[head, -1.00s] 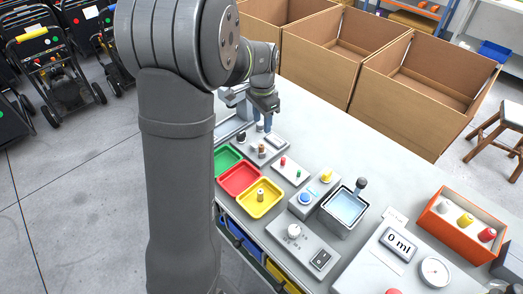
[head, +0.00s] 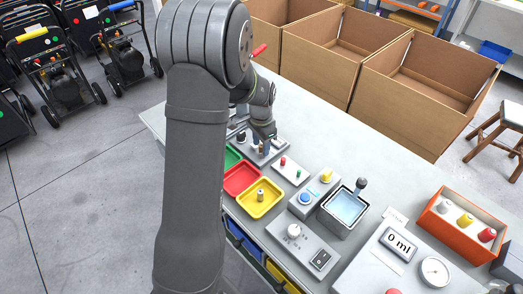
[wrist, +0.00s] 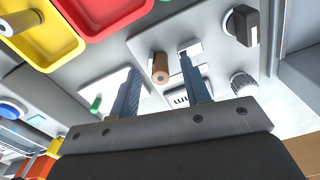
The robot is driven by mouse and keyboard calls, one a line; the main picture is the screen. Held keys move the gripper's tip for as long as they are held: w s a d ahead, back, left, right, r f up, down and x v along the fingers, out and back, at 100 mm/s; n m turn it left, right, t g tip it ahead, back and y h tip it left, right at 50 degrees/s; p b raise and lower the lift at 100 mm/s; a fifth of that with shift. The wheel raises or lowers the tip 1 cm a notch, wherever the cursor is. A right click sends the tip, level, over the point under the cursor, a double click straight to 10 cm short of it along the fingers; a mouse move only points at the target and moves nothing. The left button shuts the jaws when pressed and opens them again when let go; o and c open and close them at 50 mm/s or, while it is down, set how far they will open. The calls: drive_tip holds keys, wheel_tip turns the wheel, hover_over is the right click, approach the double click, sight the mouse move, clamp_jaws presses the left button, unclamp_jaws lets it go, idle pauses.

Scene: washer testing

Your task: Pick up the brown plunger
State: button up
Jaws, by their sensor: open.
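The brown plunger (wrist: 160,68) stands on a grey test panel (wrist: 207,47) with a black knob; its round brown end faces the camera in the wrist view. My gripper (wrist: 160,66) is open, with one blue-grey finger to each side of the plunger in that picture. In the head view my gripper (head: 263,138) is over the panel, and the fingers largely hide the plunger.
Green, red (head: 225,187) and yellow (head: 246,208) trays line the table edge; the yellow one holds a small cylinder. A water container (head: 329,217) stands to the right. Cardboard boxes (head: 395,105) stand behind.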

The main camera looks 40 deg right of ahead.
drive_tip(key=shift+c, duration=0.4)
clamp_jaws()
drive_tip(key=shift+r, duration=0.1)
